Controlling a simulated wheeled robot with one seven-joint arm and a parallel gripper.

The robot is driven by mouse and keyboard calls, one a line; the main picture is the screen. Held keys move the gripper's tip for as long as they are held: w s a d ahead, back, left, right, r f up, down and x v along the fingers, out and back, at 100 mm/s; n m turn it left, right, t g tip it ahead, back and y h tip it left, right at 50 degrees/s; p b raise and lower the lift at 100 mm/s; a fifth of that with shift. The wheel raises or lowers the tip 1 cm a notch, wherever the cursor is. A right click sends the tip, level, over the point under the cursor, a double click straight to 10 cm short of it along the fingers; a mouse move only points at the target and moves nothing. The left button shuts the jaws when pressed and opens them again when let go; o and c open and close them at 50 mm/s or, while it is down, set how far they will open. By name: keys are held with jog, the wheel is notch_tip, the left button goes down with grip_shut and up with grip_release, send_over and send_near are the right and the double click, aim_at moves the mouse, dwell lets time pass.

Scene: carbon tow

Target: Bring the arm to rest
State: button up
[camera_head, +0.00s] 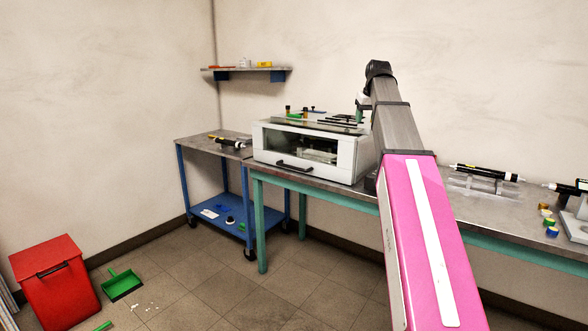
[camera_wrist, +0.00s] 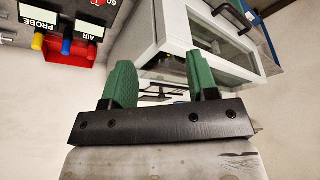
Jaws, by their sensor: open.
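My arm, with a pink and white link and a grey link, rises across the right of the head view. My gripper (camera_wrist: 160,92) shows in the wrist view with two green fingers set apart on a black bar. It is open, and nothing is between the fingers. In the wrist view the white box (camera_wrist: 180,30) appears beyond the fingers.
The box stands on a long bench (camera_head: 345,188) with green legs. A blue cart (camera_head: 185,160) is to its left. Black-handled tools (camera_head: 487,172) lie on the bench at right. A red bin (camera_head: 58,285) and green dustpan (camera_head: 121,284) stand on the floor.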

jog(key=s+a+f+g, duration=0.1)
jog(key=s+f, duration=0.2)
jog(key=f, duration=0.8)
jog(key=s+a+f+m, duration=0.1)
jog(key=s+a+f, duration=0.15)
jog(key=f, duration=0.85)
jog(key=s+a+f+g, duration=0.1)
jog(key=s+f, duration=0.2)
jog(key=f, duration=0.8)
jog(key=s+a+f+g, duration=0.2)
jog(key=s+a+f, duration=0.1)
jog(key=s+f, duration=1.5)
notch_tip(320, 180, down, 4)
jog(key=shift+s+a+f+m+h, duration=0.1)
jog(key=shift+s+a+m+h, duration=0.05)
jog(key=shift+s+m+h, duration=0.2)
